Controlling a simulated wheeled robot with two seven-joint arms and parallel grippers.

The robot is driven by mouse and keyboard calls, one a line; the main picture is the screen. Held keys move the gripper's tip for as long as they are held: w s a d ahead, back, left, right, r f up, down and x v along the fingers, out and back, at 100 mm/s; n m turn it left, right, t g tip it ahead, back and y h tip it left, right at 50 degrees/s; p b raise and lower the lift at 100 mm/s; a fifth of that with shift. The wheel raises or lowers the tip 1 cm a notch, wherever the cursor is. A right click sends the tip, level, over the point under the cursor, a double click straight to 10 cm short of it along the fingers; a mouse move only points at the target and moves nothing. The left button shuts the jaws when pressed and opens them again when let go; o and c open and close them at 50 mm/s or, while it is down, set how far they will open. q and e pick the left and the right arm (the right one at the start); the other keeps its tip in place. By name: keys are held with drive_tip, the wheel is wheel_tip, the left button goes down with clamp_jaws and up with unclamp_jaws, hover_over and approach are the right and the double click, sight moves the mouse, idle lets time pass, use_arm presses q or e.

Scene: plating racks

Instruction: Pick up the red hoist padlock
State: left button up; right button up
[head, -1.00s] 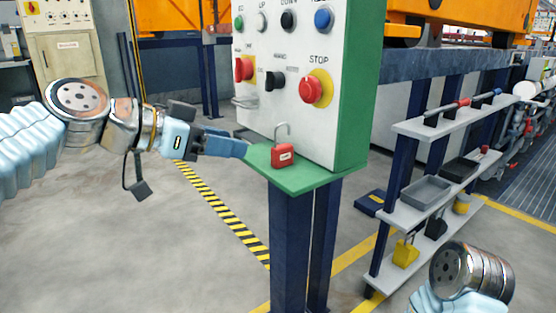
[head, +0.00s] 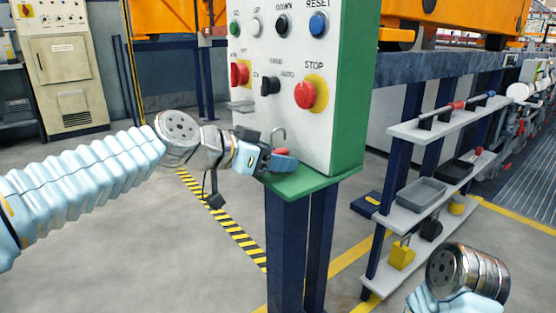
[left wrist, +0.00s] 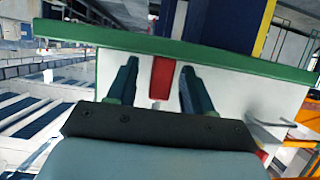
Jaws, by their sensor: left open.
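The red hoist padlock (head: 282,152) stands on the green ledge (head: 318,181) at the foot of the control box. Its grey shackle points up, open-looking, and its lower body is hidden behind my left gripper (head: 280,161) in the head view. In the left wrist view the red padlock body (left wrist: 162,79) lies between the two dark fingers of my left gripper (left wrist: 157,68), with a gap on each side. The left gripper is open around it. My right gripper is out of view; only part of the right arm shows at lower right.
The white control box (head: 280,95) with a red stop button (head: 305,95) rises right behind the padlock. Dark posts (head: 287,245) hold up the ledge. A grey shelf rack (head: 408,212) with trays and a yellow padlock (head: 402,255) stands to the right.

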use_arm(q)
drive_tip(key=shift+c, duration=0.3)
clamp_jaws()
